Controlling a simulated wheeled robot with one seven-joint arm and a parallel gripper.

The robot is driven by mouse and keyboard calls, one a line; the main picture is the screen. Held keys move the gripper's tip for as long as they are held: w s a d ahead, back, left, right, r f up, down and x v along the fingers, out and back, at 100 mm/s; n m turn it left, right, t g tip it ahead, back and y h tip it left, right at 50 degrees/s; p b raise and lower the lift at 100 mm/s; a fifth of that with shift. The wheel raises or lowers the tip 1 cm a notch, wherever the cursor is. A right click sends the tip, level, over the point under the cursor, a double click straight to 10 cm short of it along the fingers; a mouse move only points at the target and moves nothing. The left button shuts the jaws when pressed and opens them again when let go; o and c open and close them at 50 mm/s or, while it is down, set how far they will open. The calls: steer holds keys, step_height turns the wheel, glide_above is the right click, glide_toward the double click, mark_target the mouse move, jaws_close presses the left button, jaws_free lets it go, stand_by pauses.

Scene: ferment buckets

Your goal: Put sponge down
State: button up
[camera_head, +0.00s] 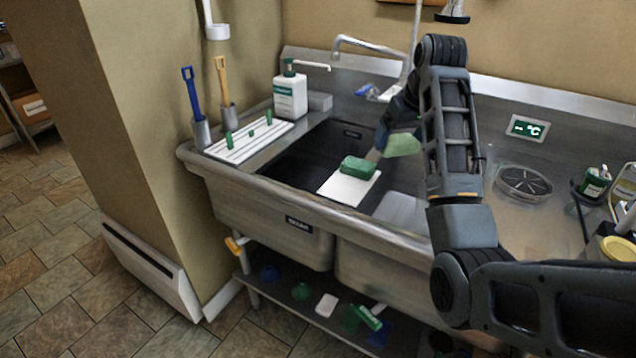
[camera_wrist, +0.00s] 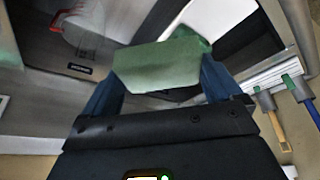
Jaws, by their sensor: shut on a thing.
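My gripper (camera_wrist: 160,88) is shut on a pale green sponge (camera_wrist: 155,65), with one dark blue finger at each side of it. In the head view the sponge (camera_head: 403,145) hangs tilted under my gripper (camera_head: 397,128), above the sink near its divider. It looks clear of any surface, though the exact height is hard to tell. My forearm hides part of the right basin.
A white rack (camera_head: 248,140) with green pegs, a soap bottle (camera_head: 290,95) and two upright brushes (camera_head: 223,80) stand on the left ledge. The right drainboard holds a round drain cover (camera_head: 524,184) and a green can (camera_head: 596,182). The faucet (camera_head: 370,45) rises behind the basins.

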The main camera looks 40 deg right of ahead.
steer(key=shift+w+a+f, duration=0.1)
steer(key=shift+w+a, duration=0.05)
steer(key=shift+w, duration=0.05)
steer(key=w+a+f, duration=0.2)
steer(key=a, duration=0.1)
steer(key=w+a+f+p, duration=0.1)
steer(key=w+a+f, duration=0.1)
steer(key=a, duration=0.1)
steer(key=w+a+f+p, duration=0.1)
steer(key=w+a+f, duration=0.1)
steer(key=a, duration=0.1)
steer(key=shift+w+a+f, duration=0.15)
steer(key=shift+w+f, duration=0.2)
steer(key=shift+f, duration=0.05)
steer(key=shift+f+p, duration=0.5)
steer(key=shift+f, duration=1.5)
steer(key=shift+f, duration=0.15)
steer(key=o, duration=0.7)
steer(key=b+v, duration=0.1)
steer(key=v, duration=1.1)
steer(key=shift+b, duration=0.3)
